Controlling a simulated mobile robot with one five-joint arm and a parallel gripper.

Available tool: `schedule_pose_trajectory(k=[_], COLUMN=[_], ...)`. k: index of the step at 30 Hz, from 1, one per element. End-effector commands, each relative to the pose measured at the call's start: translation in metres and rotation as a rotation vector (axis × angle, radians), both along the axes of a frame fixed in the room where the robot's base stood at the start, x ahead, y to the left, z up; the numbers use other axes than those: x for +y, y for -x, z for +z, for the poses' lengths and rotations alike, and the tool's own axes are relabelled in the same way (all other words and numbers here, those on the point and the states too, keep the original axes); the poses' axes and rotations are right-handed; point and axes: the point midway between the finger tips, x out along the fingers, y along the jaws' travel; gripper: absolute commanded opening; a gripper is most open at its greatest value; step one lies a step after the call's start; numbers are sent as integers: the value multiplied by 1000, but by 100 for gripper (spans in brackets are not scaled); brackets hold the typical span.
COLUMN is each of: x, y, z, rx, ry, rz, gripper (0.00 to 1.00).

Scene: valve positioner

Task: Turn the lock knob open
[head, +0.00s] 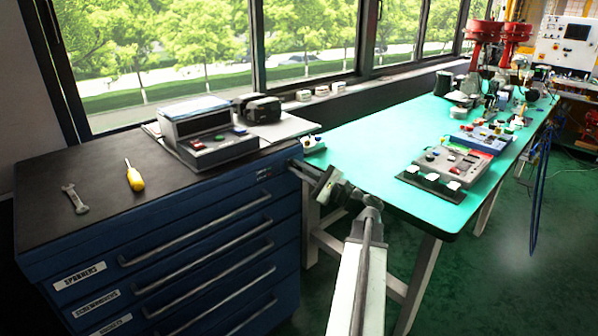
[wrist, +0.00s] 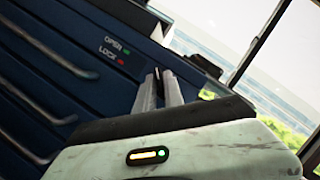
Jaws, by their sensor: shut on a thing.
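The blue tool cabinet (head: 200,215) stands at left in the head view. Its front carries small OPEN (wrist: 115,43) and LOCK (wrist: 107,52) labels with a green and a red mark, at the upper right corner. My gripper (head: 295,166) reaches this corner from the right. In the wrist view its two fingers (wrist: 161,84) are close together, shut on the dark lock knob (wrist: 157,74). Only a small dark part of the knob shows between the fingertips. Which way it points is hard to tell.
A screwdriver (head: 134,177), a spanner (head: 75,198) and a grey device (head: 205,131) lie on the cabinet top. A green workbench (head: 375,145) with control boxes stands close to the right of my arm. Drawer handles (head: 200,229) stick out below.

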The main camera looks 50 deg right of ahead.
Motion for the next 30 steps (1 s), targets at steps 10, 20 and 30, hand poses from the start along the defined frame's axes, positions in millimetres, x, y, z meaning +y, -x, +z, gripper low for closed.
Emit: schedule_pose_trajectory(k=[10,20,30], x=[0,0,-5], y=[0,0,25], z=[-1,0,-10], rx=[1,0,0], ry=[-8,-7,-8], rz=[2,1,-3], gripper=[0,29,29])
